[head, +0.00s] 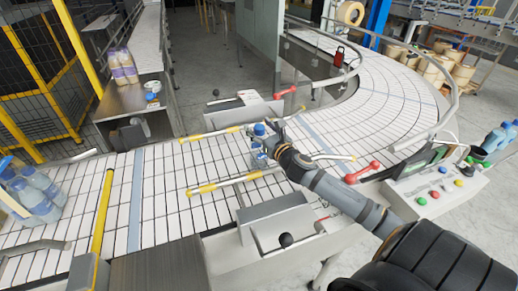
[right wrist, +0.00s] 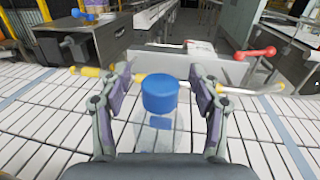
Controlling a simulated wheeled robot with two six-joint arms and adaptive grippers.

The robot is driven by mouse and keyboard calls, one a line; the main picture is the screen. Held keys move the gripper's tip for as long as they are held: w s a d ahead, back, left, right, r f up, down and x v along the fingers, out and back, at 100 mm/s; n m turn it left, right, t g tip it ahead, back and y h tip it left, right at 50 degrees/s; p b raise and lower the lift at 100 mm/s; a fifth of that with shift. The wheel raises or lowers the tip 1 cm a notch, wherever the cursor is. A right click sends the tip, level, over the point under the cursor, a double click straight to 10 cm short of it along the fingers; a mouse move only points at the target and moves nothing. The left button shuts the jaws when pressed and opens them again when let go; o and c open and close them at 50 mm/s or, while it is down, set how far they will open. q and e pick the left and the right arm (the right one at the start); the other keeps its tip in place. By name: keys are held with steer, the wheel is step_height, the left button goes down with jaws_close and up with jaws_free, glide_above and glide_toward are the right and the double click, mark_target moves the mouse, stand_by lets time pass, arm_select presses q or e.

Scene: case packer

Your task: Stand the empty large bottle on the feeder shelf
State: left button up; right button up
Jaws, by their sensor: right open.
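A clear bottle with a blue cap (head: 259,130) stands upright on the white slatted conveyor (head: 165,165), between two yellow-ended guide rails. Its blue cap (right wrist: 159,93) and see-through body are in the middle of the right wrist view. My right gripper (head: 266,136) is open, with its fingers on either side of the bottle; in the right wrist view (right wrist: 160,100) gaps show between fingers and cap. The bottle's lower part is partly hidden in the head view. A metal shelf-like surface (head: 125,100) stands at the upper left; I cannot tell whether it is the feeder shelf. My left gripper is not in view.
Several blue-tinted bottles (head: 38,195) stand at the conveyor's left end. Bottles with purple labels (head: 122,66) and a small blue-capped item (head: 152,98) are at the upper left. Red-knobbed levers (head: 361,173) flank the belt. A button panel (head: 435,192) stands at the right.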

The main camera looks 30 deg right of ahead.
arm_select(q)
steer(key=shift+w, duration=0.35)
arm_select(e)
steer(key=shift+s, duration=0.1)
steer(key=shift+c, duration=0.3)
jaws_close()
steer(key=shift+r, duration=0.1)
arm_select(q)
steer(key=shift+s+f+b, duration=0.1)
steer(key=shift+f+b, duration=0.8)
steer(key=shift+b, duration=0.05)
arm_select(e)
step_height(320, 180, up, 10)
steer(key=shift+f, duration=0.1)
